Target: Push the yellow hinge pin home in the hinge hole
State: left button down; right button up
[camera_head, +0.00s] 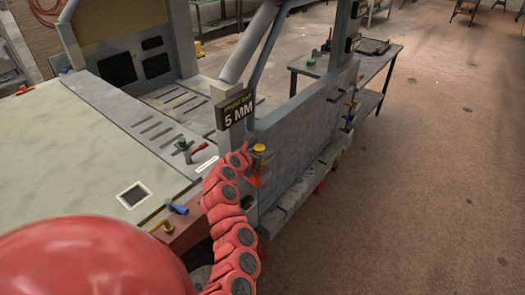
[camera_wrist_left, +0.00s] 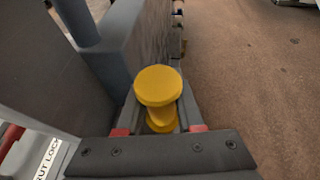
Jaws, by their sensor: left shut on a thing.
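The yellow hinge pin (camera_head: 259,148) stands upright beside the grey post at the near end of the grey side panel. The left wrist view shows its broad round yellow head (camera_wrist_left: 158,85), with a narrower neck and a second yellow flange below. My left gripper (camera_wrist_left: 158,126) is shut on the pin, with a finger and red pad on each side beneath the head. In the head view this gripper (camera_head: 255,168) is small and partly covered by my red arm. The hinge hole and the pin's lower end are hidden, so how deep the pin sits cannot be told. My right gripper is not in view.
A post with a "5 MM" sign (camera_head: 236,110) rises just behind the pin. The grey panel (camera_head: 303,130) runs back to the right. A green-topped knob (camera_head: 183,146) and a blue-ended part (camera_head: 178,208) lie left. Open brown floor (camera_head: 430,190) is at right.

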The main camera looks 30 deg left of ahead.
pick_arm(q)
jog(key=shift+f+b, duration=0.8)
jog(key=shift+f, duration=0.7)
jog(key=shift+r, duration=0.15)
notch_tip(320, 180, up, 7)
jog(key=p, duration=0.6)
dwell(0.4)
jog(key=shift+p, duration=0.7)
dwell(1.3)
jog(key=shift+f+b, duration=2.1)
jog(key=shift+f, duration=1.4)
